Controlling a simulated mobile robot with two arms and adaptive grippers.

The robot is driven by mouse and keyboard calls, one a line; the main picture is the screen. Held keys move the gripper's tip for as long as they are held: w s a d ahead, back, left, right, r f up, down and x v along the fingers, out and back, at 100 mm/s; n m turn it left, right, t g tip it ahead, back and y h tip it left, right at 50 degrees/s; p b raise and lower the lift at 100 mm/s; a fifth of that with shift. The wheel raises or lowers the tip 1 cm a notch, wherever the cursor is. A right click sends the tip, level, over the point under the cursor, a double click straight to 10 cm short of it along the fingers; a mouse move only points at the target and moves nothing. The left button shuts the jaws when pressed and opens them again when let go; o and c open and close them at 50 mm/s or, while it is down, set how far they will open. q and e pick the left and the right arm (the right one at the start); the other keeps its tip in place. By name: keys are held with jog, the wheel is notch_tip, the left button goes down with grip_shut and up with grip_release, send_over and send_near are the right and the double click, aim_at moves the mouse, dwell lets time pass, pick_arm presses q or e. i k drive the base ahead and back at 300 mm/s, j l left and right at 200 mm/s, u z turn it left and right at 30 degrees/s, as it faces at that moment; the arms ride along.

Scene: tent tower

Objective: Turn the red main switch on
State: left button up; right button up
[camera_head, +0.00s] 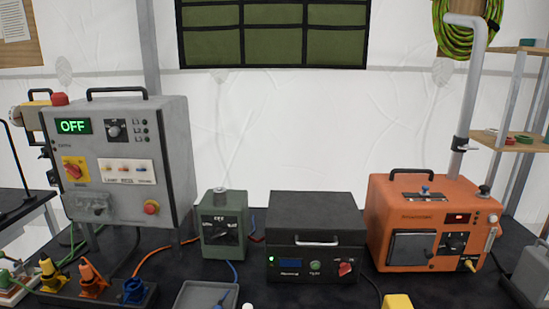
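A red rotary switch (75,170) on a yellow plate sits on the left of the front of a grey control cabinet (175,150). Its handle looks slanted, but its exact position is too small to read. A display (73,126) above it shows OFF in green. Neither of my grippers shows in the head view.
Yellow, orange and blue plugs (92,280) stand in front of the cabinet. To the right are a green switch box (222,245), a black case (316,215) with a red knob, and an orange machine (400,210). A grey tray (205,294) lies at the front edge.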

aim_at(74, 170)
jog(key=u, duration=1.25)
